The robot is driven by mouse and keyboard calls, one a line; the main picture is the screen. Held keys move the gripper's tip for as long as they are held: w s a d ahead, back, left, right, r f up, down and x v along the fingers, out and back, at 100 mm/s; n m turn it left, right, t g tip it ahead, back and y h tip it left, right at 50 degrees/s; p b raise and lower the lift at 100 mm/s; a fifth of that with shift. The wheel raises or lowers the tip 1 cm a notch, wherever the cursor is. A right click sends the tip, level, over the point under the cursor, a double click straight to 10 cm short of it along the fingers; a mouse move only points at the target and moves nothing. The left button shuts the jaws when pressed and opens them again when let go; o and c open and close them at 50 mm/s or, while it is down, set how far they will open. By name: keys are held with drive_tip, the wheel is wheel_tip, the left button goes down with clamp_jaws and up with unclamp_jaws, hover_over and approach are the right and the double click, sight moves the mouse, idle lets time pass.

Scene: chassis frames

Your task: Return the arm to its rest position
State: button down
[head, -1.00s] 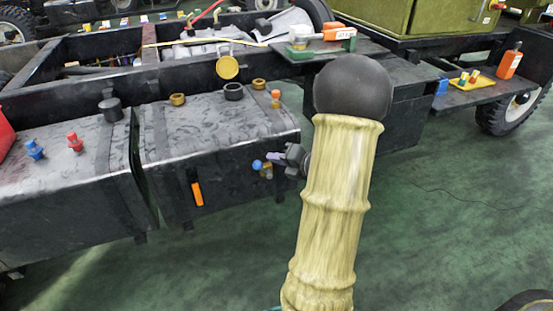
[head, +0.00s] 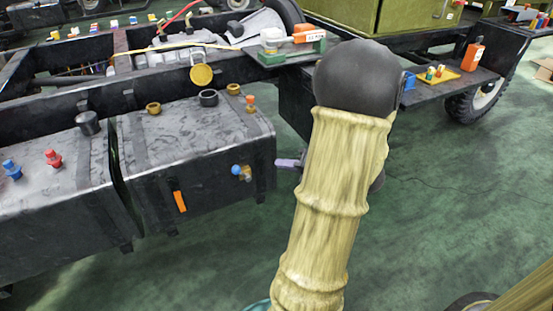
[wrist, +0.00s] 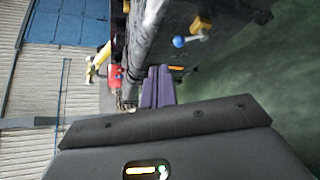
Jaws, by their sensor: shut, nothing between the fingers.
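My arm, in a yellowish ribbed sleeve with a black ball joint, rises in the middle of the head view. It hides most of my gripper. Only the purple fingertips (head: 288,164) show, left of the sleeve and just right of the black tank (head: 200,150). In the wrist view the two purple fingers (wrist: 157,88) lie together, shut and empty. A blue-knobbed brass valve (head: 240,171) is on the tank's end, left of the fingertips and apart from them in the head view. It also shows in the wrist view (wrist: 191,36).
The chassis frame (head: 120,70) runs along the left and back. A side shelf (head: 452,85) with a yellow tray and an orange bottle (head: 473,57) is at the right. Green floor (head: 440,200) is open in front and to the right.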

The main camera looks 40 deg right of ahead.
drive_tip(key=shift+s+d+r, duration=0.1)
drive_tip(key=shift+s, duration=0.15)
idle(0.4)
drive_tip(key=w+a+r+m+g+h+p, duration=0.35)
drive_tip(key=w+a+m+h+p, duration=0.35)
drive_tip(key=w+m, duration=0.55)
drive_tip(key=s+a+m+g+y+p, duration=0.15)
drive_tip(key=s+a+m+g, duration=0.25)
drive_tip(key=s+a+m, duration=0.45)
drive_tip(key=s+a+m+g+y+p, duration=0.15)
drive_tip(key=s+a+m+g, duration=0.3)
drive_tip(key=a, duration=0.75)
wheel_tip(320, 180, up, 37)
drive_tip(key=p, duration=3.6)
drive_tip(key=shift+w+m+t+p, duration=0.2)
drive_tip(key=shift+m+t+p, duration=0.1)
drive_tip(key=shift+m+p, duration=0.1)
